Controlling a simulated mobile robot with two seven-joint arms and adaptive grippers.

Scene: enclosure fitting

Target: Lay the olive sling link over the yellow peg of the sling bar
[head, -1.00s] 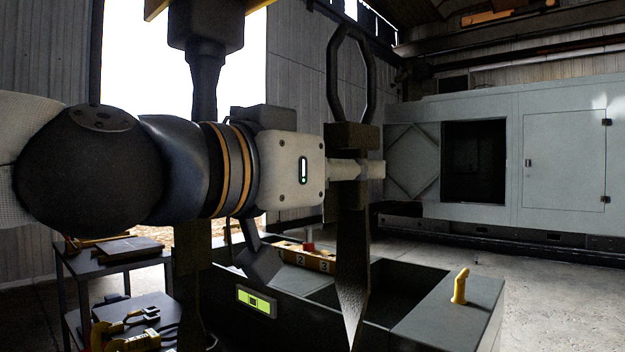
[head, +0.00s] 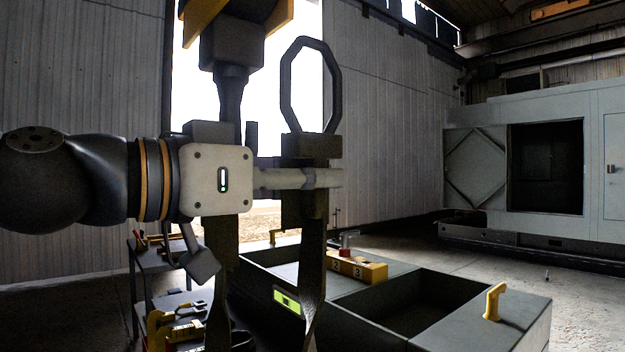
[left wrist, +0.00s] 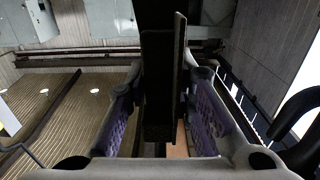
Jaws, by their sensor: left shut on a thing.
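My left gripper (head: 318,179) comes in from the left and is shut on the olive sling link. The link (head: 315,235) hangs upright, with a dark eight-sided ring (head: 285,88) above the grip and a flat strap below it. In the left wrist view the purple-padded fingers (left wrist: 163,115) stand on both sides of the dark link (left wrist: 160,75). A yellow bar (head: 278,16) with a dark hanging block (head: 232,52) is at the top, left of the ring and apart from it in the picture. I cannot make out its peg. My right gripper is not in view.
A dark open box (head: 375,335) with compartments and yellow upright handles (head: 493,302) stands below. A yellow numbered block (head: 358,268) lies on it. A dark cart (head: 160,255) with yellow tools is at lower left. A grey enclosure (head: 590,150) stands at right.

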